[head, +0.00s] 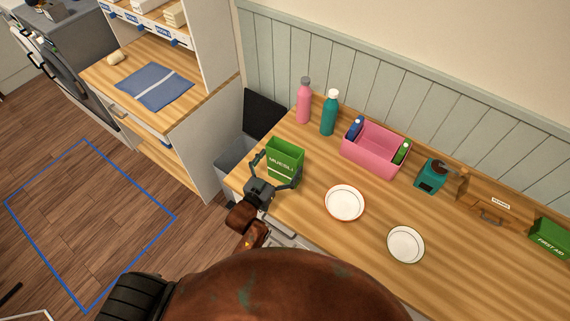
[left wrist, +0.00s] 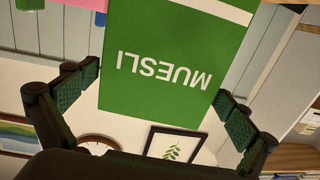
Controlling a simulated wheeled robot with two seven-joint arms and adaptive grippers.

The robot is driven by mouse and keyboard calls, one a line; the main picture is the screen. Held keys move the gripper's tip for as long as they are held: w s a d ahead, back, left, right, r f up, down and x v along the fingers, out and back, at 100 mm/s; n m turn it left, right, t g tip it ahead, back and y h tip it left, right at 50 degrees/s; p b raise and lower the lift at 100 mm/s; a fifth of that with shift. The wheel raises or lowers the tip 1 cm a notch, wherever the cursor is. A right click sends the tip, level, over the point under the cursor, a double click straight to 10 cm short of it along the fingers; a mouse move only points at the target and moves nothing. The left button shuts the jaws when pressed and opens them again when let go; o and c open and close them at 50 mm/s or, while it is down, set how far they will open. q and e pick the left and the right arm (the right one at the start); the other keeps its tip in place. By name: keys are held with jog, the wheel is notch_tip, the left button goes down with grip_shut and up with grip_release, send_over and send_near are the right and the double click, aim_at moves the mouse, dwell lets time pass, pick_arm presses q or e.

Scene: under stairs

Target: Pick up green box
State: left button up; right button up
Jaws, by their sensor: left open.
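The green box (head: 285,153), marked MUESLI, stands upright near the left end of the wooden counter. My left gripper (head: 274,172) is open, with one finger at each side of the box in the head view. In the left wrist view the green box (left wrist: 172,58) appears upside down and fills the middle. The two fingers of the left gripper (left wrist: 150,112) stand wide at its left and right, with visible gaps to the box. My right gripper is not in view.
Behind are a pink bottle (head: 304,104), a teal bottle (head: 329,115) and a pink bin (head: 370,157). A grey bin (head: 233,157) stands left of the counter.

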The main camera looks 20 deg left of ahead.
pick_arm(q)
jog(key=x, duration=0.2)
jog(key=shift+w+d, duration=0.1)
jog(key=shift+w, duration=0.2)
jog(key=shift+c, duration=0.6)
jog(key=c, duration=1.1)
